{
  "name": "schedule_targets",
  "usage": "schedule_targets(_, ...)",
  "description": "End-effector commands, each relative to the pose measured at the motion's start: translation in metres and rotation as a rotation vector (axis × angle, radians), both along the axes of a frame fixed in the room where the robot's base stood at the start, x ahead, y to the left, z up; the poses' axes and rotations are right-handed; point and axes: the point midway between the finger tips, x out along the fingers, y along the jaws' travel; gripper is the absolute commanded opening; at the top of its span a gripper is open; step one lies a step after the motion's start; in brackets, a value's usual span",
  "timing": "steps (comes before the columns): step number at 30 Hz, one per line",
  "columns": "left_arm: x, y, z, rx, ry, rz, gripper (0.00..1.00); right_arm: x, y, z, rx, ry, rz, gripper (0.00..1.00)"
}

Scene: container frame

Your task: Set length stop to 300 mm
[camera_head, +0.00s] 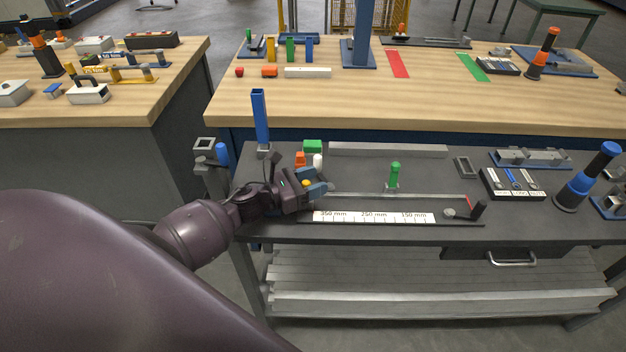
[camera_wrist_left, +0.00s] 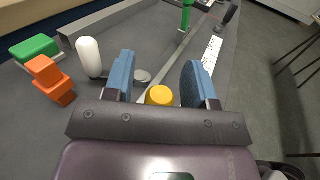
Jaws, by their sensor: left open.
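A white scale strip (camera_head: 373,217) marked 350, 250 and 150 mm, falling to the right, lies along the near edge of the grey bench. It also shows in the left wrist view (camera_wrist_left: 214,48). A yellow knob (camera_wrist_left: 159,96) is between the blue fingers of my left gripper (camera_wrist_left: 158,70), with gaps on both sides. The open gripper also shows at the scale's left end in the head view (camera_head: 323,182). A green handle (camera_head: 394,174) stands upright behind the scale. Which part is the length stop is unclear. My right gripper is out of view.
An orange block (camera_wrist_left: 51,79), white rounded peg (camera_wrist_left: 89,57) and green block (camera_wrist_left: 35,48) stand close to the left gripper. A blue post (camera_head: 260,118) rises behind it. A black knob (camera_head: 480,207) is at the scale's right end. A labelled tray (camera_head: 511,184) is farther right.

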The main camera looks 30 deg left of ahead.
Motion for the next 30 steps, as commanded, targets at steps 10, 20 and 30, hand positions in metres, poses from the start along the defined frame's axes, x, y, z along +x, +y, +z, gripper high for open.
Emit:
schedule_targets(10, 0.001, 0.000, 0.000, 0.000, 0.000, 0.000, 0.39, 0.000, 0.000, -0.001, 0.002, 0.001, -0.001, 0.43)
schedule_targets(20, 0.000, 0.000, 0.000, 0.000, 0.000, 0.000, 0.00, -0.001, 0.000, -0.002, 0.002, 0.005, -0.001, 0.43)
schedule_targets(30, 0.024, -0.039, -0.001, -0.003, -0.003, -0.003, 0.00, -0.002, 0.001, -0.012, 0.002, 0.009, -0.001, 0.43)
